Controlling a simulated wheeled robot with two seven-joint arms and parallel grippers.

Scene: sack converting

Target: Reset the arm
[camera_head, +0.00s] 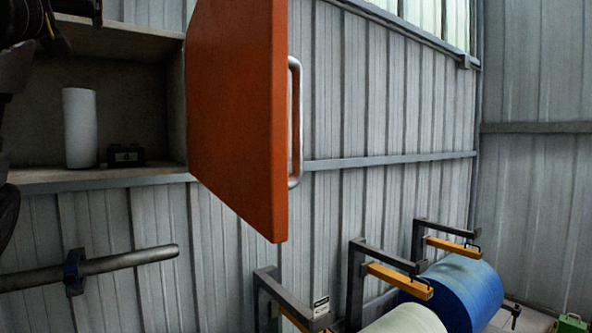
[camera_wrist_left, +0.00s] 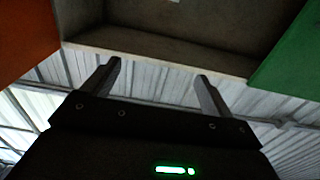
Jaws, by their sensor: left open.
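My left gripper (camera_wrist_left: 159,70) shows in the left wrist view with its two dark fingers apart and nothing between them. The fingers point toward the grey cabinet (camera_wrist_left: 165,58), whose edge lies just beyond the fingertips in the picture. In the head view, dark parts of my left arm enter at the left edge, in front of the cabinet (camera_head: 90,178); the fingertips are hard to make out there. The cabinet's orange door (camera_head: 235,110) stands open, its metal handle (camera_head: 296,120) clear of any gripper. My right gripper is in neither view.
A white roll (camera_head: 80,128) and a small black box (camera_head: 126,156) stand inside the cabinet. A green panel (camera_wrist_left: 290,55) shows at right in the wrist view. A metal bar (camera_head: 120,262) is below the cabinet. Blue (camera_head: 462,292) and pale (camera_head: 405,320) rolls sit lower right.

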